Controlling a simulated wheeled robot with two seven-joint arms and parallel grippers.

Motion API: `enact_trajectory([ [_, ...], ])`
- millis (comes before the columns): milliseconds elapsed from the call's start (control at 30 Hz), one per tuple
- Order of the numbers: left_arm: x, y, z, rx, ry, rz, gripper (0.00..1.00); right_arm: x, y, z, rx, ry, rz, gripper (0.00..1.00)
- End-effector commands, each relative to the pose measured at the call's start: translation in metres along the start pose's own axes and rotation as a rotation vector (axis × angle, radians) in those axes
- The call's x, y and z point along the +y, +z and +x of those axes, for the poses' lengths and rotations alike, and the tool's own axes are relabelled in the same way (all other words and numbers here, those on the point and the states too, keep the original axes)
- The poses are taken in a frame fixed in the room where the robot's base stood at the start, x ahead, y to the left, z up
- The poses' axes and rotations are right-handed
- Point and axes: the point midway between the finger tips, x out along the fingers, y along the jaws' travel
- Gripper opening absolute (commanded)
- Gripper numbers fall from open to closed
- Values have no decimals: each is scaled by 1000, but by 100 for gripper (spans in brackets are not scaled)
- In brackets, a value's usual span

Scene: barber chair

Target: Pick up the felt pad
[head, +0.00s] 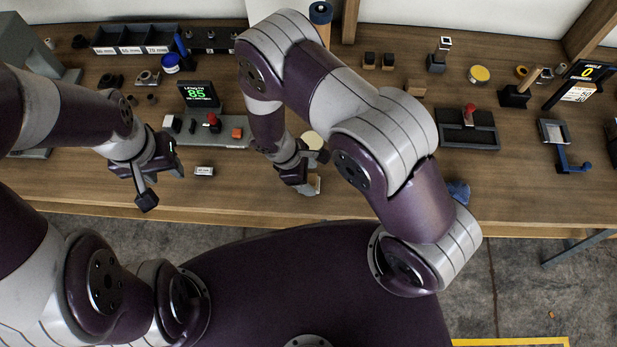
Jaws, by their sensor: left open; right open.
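A round cream disc (312,139), which may be the felt pad, lies on the bench just behind my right gripper. I cannot tell for sure that it is felt, and the gripper and wrist hide part of it. My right gripper (309,174) is open, low over the bench near its front edge, on the near side of the disc. A small pale block (315,184) shows right beside its fingers. My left gripper (163,183) is open and empty over the front edge of the bench, further left.
A small labelled block (204,171) lies between the grippers. Behind it stands a grey fixture (236,140) with a green display (198,95). A dark tray (467,135) and a yellow-topped tin (479,74) are on the right. My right arm hides the bench middle.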

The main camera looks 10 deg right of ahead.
Motion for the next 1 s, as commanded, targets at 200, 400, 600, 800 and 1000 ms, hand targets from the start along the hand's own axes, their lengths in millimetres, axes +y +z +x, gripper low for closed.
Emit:
enact_trajectory([
  [200, 0, 0, -2, -1, 0, 0, 43, 1, 0, 19, 1, 0, 2, 68],
  [400, 0, 0, -2, -1, 0, 0, 43, 1, 0, 18, 1, 0, 2, 49],
  [600, 0, 0, -2, 0, 0, 0, 43, 1, 0, 18, 1, 1, 2, 20],
  [800, 0, 0, -2, 0, 0, 0, 43, 1, 0, 17, 1, 1, 3, 20],
  [1000, 0, 0, 3, 0, 0, 0, 43, 1, 8, -2, 4, 3, 4, 20],
])
